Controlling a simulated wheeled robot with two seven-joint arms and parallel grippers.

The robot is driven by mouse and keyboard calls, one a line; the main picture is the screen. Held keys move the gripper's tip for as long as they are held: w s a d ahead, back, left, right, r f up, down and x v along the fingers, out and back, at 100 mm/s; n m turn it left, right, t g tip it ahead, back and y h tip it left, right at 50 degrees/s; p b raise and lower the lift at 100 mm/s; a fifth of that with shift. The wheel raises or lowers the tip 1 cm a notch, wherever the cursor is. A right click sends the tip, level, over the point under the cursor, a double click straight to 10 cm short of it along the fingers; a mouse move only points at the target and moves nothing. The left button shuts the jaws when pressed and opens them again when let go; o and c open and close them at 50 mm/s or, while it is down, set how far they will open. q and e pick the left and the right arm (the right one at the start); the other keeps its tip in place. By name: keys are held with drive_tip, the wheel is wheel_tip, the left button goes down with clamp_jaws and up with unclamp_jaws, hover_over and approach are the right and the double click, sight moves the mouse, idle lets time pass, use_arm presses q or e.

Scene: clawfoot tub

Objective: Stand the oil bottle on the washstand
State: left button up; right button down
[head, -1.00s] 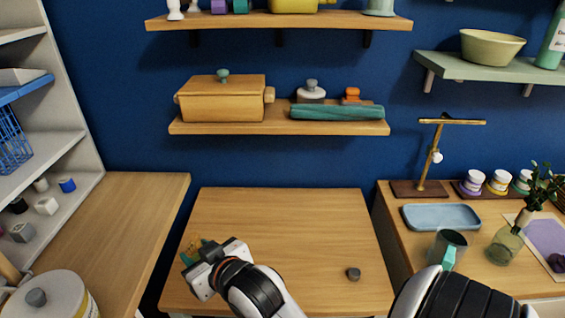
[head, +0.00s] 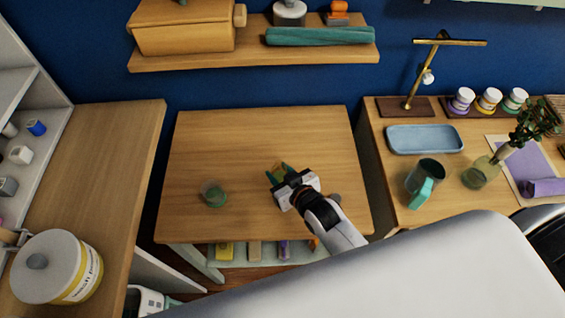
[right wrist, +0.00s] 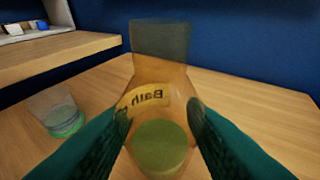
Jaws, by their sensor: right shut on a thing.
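The oil bottle (right wrist: 158,80) is see-through amber with a dark cap and a label reading "Bath", its text reversed. In the right wrist view it stands between the two teal fingers of my right gripper (head: 279,172), which is shut on it. In the head view the gripper is over the middle wooden table (head: 240,130) and mostly hides the bottle. I cannot tell whether the bottle touches the tabletop. Which table is the washstand is not marked. My left gripper is not in view.
A clear glass with green at its bottom (head: 214,194) stands left of the gripper. The right counter holds a blue tray (head: 425,139), a mug (head: 424,180) and a vase. The table's back is clear.

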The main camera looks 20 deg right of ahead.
drive_tip(key=shift+s+a+f, duration=0.15)
drive_tip(key=shift+s+f, duration=0.1)
drive_tip(key=shift+s, duration=0.05)
drive_tip(key=shift+w, duration=0.2)
drive_tip(key=shift+s, duration=0.1)
wheel_tip(320, 180, down, 6)
drive_tip(key=b, duration=0.3)
drive_tip(key=shift+r+b, duration=0.15)
drive_tip(key=shift+b, duration=0.2)
use_arm(q)
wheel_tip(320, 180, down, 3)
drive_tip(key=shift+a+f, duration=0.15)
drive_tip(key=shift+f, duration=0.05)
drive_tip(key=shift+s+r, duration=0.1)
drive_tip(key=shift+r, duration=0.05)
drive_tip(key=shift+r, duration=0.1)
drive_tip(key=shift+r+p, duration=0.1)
drive_tip(key=shift+p, duration=0.2)
